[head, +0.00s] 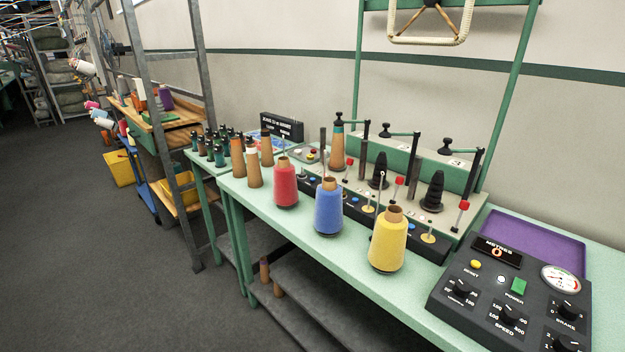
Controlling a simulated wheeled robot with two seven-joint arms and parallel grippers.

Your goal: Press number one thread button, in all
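A winding machine (455,165) with three spindle stations stands on the pale green table. Along its front runs a dark strip (432,248) with small round buttons and yellow discs; their numbers are too small to read. The left station carries a brown and teal cone (337,150); the other two carry black cone holders (378,170) (432,192). Red-topped levers (463,206) stand beside the stations. Red (285,186), blue (328,210) and yellow (387,245) thread cones stand in front and hide parts of the strip. Neither of my grippers is in view.
A dark control panel (480,310) with knobs, a gauge, a yellow button (475,264) and a green button (518,286) sits at the right. Behind it lies a purple tray (540,236). Bare brown cones (253,168) stand at the table's left. The floor at left is clear.

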